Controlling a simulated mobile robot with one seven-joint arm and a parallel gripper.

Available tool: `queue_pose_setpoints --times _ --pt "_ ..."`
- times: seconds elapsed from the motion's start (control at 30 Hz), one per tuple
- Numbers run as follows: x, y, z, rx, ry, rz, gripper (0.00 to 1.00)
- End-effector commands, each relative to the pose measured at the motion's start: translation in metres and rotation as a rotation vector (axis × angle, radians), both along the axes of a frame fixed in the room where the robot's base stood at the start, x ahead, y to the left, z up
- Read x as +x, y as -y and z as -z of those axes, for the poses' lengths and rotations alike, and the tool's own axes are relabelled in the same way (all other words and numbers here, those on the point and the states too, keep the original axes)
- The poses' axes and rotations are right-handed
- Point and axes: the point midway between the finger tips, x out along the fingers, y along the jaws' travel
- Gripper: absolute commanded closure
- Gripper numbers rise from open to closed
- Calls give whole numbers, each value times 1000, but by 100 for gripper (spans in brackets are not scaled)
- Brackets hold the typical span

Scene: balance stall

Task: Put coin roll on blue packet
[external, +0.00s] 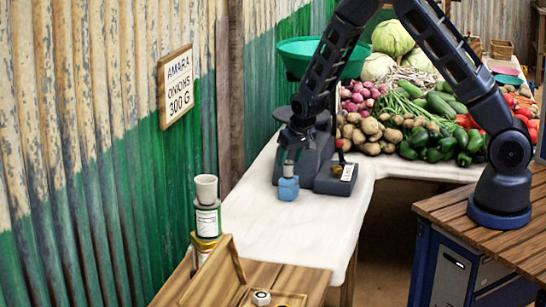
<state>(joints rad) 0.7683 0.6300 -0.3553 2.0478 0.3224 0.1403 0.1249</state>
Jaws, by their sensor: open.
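The blue packet (288,189) stands on the white-covered table, just left of the dark scale base. A small grey upright cylinder, which looks like the coin roll (288,169), stands on top of the packet and appears to touch it. My gripper (291,153) is open, pointing down just above the cylinder. The fingertips are small and dark here, so I cannot tell whether they still flank the cylinder's top.
A dark scale with a display (347,172) is right beside the packet, with a green pan (318,58) behind my arm. Vegetables (430,110) fill the back right. Stacked cans and a cup (206,190) and an open wooden box (215,275) stand at front left. The table's front is clear.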

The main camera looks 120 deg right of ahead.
Motion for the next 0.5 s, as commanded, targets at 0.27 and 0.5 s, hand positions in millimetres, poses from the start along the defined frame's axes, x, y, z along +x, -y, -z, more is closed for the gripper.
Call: queue_pose_setpoints --times 0.27,0.5 --pt "-1 -19 -45 -2 2 -2 52" --pt "-3 -28 -68 0 1 -1 52"
